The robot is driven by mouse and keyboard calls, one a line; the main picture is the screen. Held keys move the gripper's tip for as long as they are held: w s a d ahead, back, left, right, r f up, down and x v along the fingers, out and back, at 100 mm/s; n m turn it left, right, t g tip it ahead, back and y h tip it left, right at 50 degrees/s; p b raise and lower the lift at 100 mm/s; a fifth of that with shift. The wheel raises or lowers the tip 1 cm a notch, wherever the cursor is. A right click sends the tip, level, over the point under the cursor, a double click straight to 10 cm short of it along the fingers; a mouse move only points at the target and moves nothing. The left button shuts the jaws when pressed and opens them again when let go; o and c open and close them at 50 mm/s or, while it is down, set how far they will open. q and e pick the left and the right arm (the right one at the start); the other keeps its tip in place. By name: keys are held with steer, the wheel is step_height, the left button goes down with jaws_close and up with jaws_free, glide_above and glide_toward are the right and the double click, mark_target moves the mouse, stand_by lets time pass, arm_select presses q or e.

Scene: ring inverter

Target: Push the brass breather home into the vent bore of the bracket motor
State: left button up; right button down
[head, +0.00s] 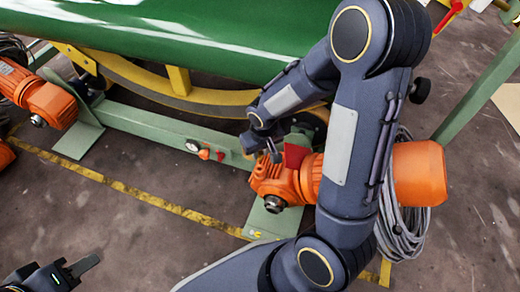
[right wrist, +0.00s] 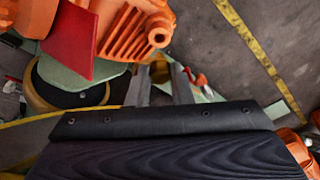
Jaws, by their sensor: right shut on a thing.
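The orange bracket motor (head: 420,175) sits on the green frame in the head view, partly behind my right arm. Its finned housing (right wrist: 130,30) fills the top of the right wrist view. A round orange boss with an opening (right wrist: 158,37) shows there; I cannot tell whether it is the vent bore. My right gripper (head: 268,150) is beside the housing, its fingers also showing in the wrist view (right wrist: 160,84). It is shut on a small brass piece, seemingly the breather (right wrist: 159,70), apart from the boss. My left gripper (head: 78,268) is at bottom left, its jaw gap unclear.
A red plate (head: 295,157) stands beside the housing, close to my right gripper. A green conveyor (head: 200,35) lies behind. Another orange motor (head: 45,98) is at left. Coiled grey cable (head: 405,235) hangs at right. The floor in front is clear.

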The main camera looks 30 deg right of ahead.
mark_target(261, 155)
steer(key=shift+f+b, duration=1.3)
steer(key=shift+f, duration=0.55)
steer(key=shift+f+b, duration=1.65)
steer(key=shift+f, duration=0.05)
steer(key=c, duration=1.2)
jaws_free()
steer(key=shift+r, duration=0.1)
steer(key=shift+r, duration=0.1)
steer(key=r+p, duration=0.1)
steer(key=r, duration=0.1)
steer(key=r+p, duration=0.1)
steer(key=r, duration=0.1)
steer(key=s+r+p, duration=0.1)
steer(key=r, duration=0.1)
steer(key=shift+r+p, duration=0.15)
steer(key=shift+p, duration=0.25)
steer(key=shift+s+r, duration=0.1)
steer(key=shift+r, duration=0.5)
